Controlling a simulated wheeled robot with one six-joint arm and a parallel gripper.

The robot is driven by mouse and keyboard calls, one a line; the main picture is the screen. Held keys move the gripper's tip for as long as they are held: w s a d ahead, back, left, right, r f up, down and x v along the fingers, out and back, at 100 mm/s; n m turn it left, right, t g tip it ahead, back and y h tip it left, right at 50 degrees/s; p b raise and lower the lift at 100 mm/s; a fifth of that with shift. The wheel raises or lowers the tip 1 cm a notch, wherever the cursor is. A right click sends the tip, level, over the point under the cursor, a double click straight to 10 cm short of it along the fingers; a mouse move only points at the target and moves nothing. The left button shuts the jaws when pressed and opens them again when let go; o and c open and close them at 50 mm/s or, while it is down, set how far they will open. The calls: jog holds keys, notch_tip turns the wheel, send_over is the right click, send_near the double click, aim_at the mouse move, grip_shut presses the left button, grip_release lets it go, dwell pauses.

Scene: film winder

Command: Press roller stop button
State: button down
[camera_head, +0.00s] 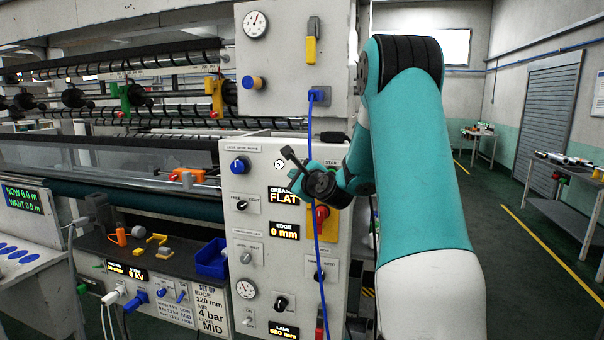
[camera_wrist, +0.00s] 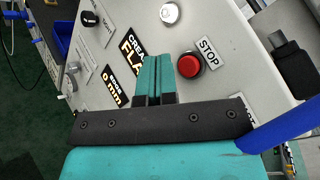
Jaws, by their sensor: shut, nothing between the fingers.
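A red knob (camera_head: 321,213) on a yellow plate sits below my wrist. A blue cable (camera_head: 313,128) hangs down the panel and crosses the right of the wrist view. The CREASE FLAT display (camera_head: 284,197) is nearby. Open floor lies to the right.

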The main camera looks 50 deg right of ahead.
jog(key=shift+w+d, duration=0.25)
jog(key=shift+d, duration=0.35)
jog(key=shift+w+d, duration=0.2)
jog(key=shift+d, duration=0.4)
jog(key=shift+w, duration=0.1)
dwell(1.1)
jog(key=shift+w+d+p, duration=0.1)
jog(key=shift+d+p, duration=0.25)
jog(key=shift+p, duration=0.05)
jog(key=shift+w+d, duration=0.2)
jog(key=shift+d, duration=0.25)
dwell(0.6)
dwell(0.3)
jog(key=shift+s+a, duration=0.35)
jog(key=shift+a, duration=0.5)
jog(key=shift+s+a, duration=0.3)
jog(key=shift+a, duration=0.45)
jog(key=shift+s+a, duration=0.35)
jog(key=shift+a, duration=0.45)
jog(key=shift+s+a, duration=0.3)
jog(key=shift+a, duration=0.45)
dwell(0.7)
